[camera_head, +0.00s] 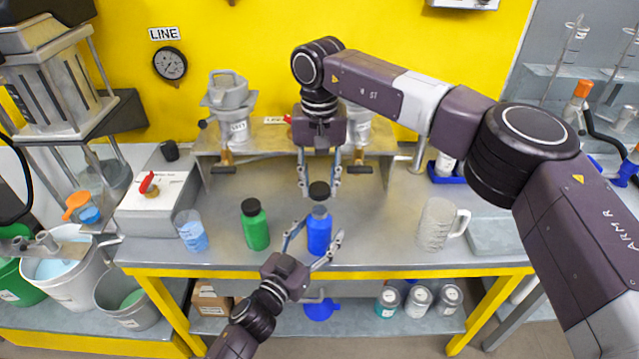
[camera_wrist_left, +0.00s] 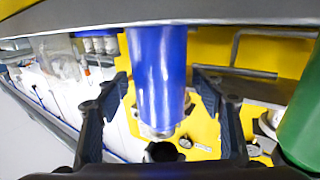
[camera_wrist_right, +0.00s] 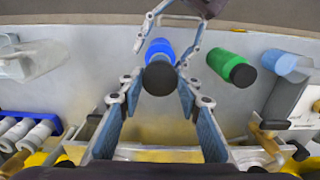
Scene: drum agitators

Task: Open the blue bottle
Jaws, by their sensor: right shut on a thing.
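The blue bottle (camera_head: 319,232) stands upright on the bench, its pale neck showing bare. Its black cap (camera_head: 319,191) sits just above the neck; in the left wrist view a small gap shows between the neck (camera_wrist_left: 158,131) and the cap (camera_wrist_left: 163,152). My right gripper (camera_head: 319,184) comes from above and is shut on the black cap, also seen in the right wrist view (camera_wrist_right: 159,78). My left gripper (camera_head: 315,235) is open low at the front, its fingers on either side of the blue bottle with slight gaps.
A green bottle (camera_head: 255,225) with a black cap and a beaker of blue liquid (camera_head: 191,231) stand to the left. A clear mug (camera_head: 437,224) stands to the right. A raised rack (camera_head: 260,138) with containers runs behind. Bench room is free between bottle and mug.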

